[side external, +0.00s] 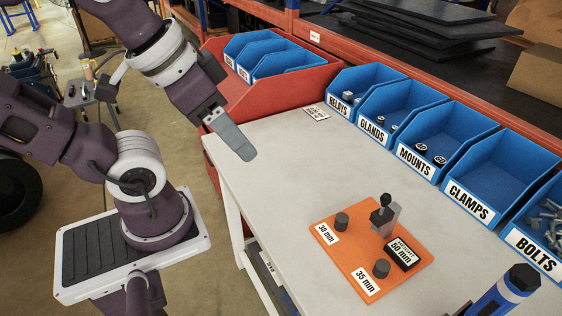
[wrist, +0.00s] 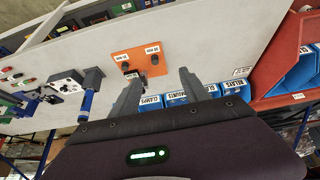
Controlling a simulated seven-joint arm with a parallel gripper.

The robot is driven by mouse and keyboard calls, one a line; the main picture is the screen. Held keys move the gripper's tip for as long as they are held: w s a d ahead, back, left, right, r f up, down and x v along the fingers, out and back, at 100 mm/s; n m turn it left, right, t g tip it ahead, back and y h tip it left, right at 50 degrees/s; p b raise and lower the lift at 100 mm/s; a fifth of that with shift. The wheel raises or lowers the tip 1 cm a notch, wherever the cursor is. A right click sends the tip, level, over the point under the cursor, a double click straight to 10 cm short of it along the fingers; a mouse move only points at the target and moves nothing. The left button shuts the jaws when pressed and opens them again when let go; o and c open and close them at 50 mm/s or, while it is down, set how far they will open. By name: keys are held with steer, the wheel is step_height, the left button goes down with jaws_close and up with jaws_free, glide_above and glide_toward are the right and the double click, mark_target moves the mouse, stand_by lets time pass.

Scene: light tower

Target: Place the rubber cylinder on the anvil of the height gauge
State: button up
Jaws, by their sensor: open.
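An orange board (side external: 352,259) lies on the pale bench. A dark cylinder (side external: 342,221) stands by its "30 mm" label and another (side external: 381,268) by its "35 mm" label. The height gauge (side external: 391,219), a small grey stand with a black top, is on the board's far side beside a black "50 mm" plate (side external: 402,253). Short black cylinders (side external: 430,154) lie in the MOUNTS bin. I cannot tell which cylinder is the rubber one. My gripper (side external: 233,140) is high at the bench's left end, away from the board. In the wrist view its fingers (wrist: 158,90) are apart and empty.
Blue bins labelled RELAYS, GLANDS, MOUNTS (side external: 417,165), CLAMPS and BOLTS line the back edge. A red tray (side external: 270,100) with blue bins stands at the left end. A blue post with a black cap (side external: 503,290) is at the lower right. The bench's left half is clear.

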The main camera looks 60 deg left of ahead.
steer(key=n+g, duration=0.5)
steer(key=n, duration=0.8)
glide_above(342, 217)
steer(key=s, duration=0.2)
step_height(342, 217, down, 16)
steer(key=f+n, duration=0.1)
steer(key=f, duration=0.3)
steer(key=w+f+n, duration=0.1)
steer(key=f, duration=0.3)
steer(key=w+f, duration=0.1)
steer(key=f, duration=0.3)
steer(key=shift+n+g, duration=0.3)
steer(key=shift+n, duration=0.1)
steer(key=shift+f, duration=0.5)
jaws_close()
